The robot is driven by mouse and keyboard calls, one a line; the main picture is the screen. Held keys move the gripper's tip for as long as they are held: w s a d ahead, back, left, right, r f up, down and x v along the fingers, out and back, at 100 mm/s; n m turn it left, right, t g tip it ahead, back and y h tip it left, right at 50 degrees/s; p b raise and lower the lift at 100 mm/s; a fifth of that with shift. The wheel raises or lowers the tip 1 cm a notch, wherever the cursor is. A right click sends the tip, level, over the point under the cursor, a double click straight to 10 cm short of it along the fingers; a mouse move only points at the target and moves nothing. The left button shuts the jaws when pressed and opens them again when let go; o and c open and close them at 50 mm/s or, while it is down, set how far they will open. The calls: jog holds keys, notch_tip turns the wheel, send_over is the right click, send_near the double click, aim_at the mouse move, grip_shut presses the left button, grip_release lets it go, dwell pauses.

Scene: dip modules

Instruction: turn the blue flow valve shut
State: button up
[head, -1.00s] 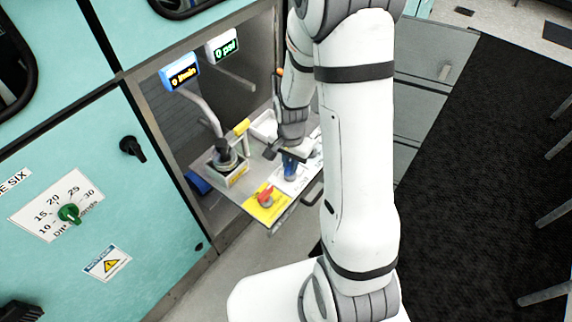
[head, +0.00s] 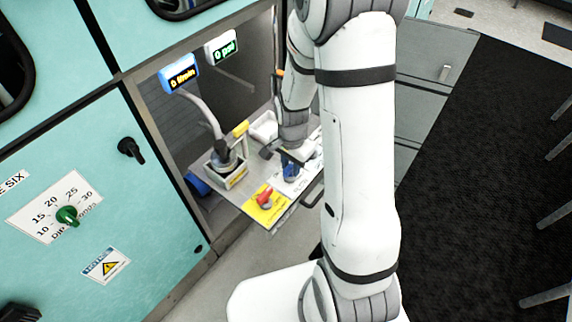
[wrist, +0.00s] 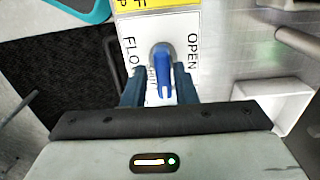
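The blue flow valve (wrist: 162,76) has a blue handle on a grey round base. It sits on a white plate (wrist: 188,22) marked OPEN on one side, with partly hidden "FLO" lettering on the other. The handle lies roughly along the line of my view. My gripper (wrist: 160,84) is open, with one dark blue finger on each side of the handle and a small gap showing on both sides. In the head view the blue valve (head: 290,172) shows just below my gripper (head: 288,157), partly covered by it.
A white tray (wrist: 272,103) lies to the right in the wrist view. Blue (head: 180,74) and green (head: 221,47) displays hang above.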

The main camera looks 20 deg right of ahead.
aim_at(290, 166)
jog(key=shift+o, duration=0.9)
jog(key=shift+w, duration=0.1)
jog(key=shift+r, duration=0.1)
notch_tip(290, 166, up, 8)
jog(key=shift+f+p, duration=0.1)
jog(key=shift+p, duration=0.25)
jog(key=s+a+r+n+t+p, duration=0.1)
jog(key=s+r+n+t+p, duration=0.1)
jog(key=s+r+n, duration=0.9)
notch_tip(290, 166, up, 6)
jog(key=s, duration=0.2)
jog(key=shift+s+a+r+t+p, duration=0.2)
jog(key=shift+s+t+p, duration=0.1)
jog(key=shift+p, duration=0.1)
